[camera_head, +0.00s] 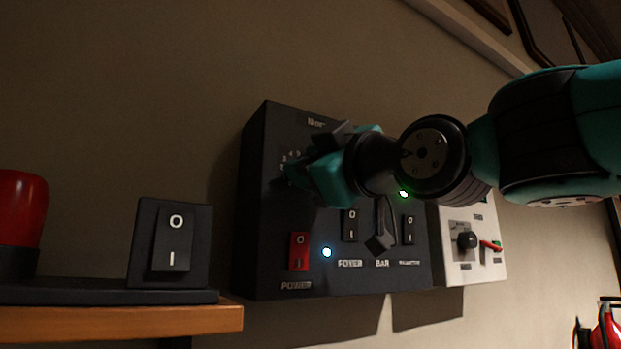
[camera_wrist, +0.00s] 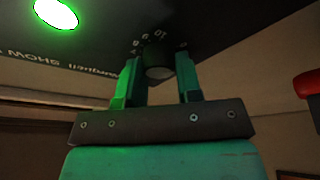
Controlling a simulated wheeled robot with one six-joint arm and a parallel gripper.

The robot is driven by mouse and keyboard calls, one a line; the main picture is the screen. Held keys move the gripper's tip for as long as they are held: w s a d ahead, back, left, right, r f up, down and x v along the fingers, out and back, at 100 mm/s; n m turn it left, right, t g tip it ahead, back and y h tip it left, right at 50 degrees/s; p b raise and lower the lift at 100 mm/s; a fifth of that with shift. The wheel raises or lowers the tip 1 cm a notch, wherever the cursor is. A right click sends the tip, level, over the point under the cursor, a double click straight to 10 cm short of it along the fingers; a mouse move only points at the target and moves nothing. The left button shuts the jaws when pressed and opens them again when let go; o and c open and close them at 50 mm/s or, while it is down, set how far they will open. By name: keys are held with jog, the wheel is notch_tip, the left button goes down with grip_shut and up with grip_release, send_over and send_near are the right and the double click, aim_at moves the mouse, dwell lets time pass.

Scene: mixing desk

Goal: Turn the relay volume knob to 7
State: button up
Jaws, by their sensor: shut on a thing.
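The knob (camera_wrist: 158,68) is a dark round dial with a paler end face, on the black panel (camera_head: 268,220). Part of a number scale (camera_wrist: 150,40) shows around it in the wrist view; the pointer's setting cannot be read. My gripper (camera_wrist: 158,80) has one teal finger on each side of the knob and is shut on it. In the head view my gripper (camera_head: 308,176) is at the panel's upper left and hides the knob. A few scale marks (camera_head: 291,157) show beside it. The knob's name label is not readable.
Below my gripper the panel has a red power switch (camera_head: 299,251), black rocker switches (camera_head: 350,225), a dark lever-like knob (camera_head: 381,238) and a lit green lamp (camera_head: 403,194). A white box (camera_head: 455,269) adjoins at right. A large rocker switch (camera_head: 173,239) stands on a wooden shelf (camera_head: 120,321) at left.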

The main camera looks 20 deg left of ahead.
jog(key=n+h, duration=0.2)
jog(key=n, duration=0.8)
jog(key=n+h+b, duration=0.1)
jog(key=n+h, duration=0.2)
jog(key=n, duration=0.6)
jog(key=n+h, duration=0.3)
jog(key=n, duration=0.7)
jog(key=shift+r+n, duration=0.15)
jog(key=shift+n, duration=0.15)
dwell(0.6)
dwell(0.4)
jog(key=o, duration=0.9)
jog(key=shift+a, duration=0.1)
jog(key=shift+r, duration=0.1)
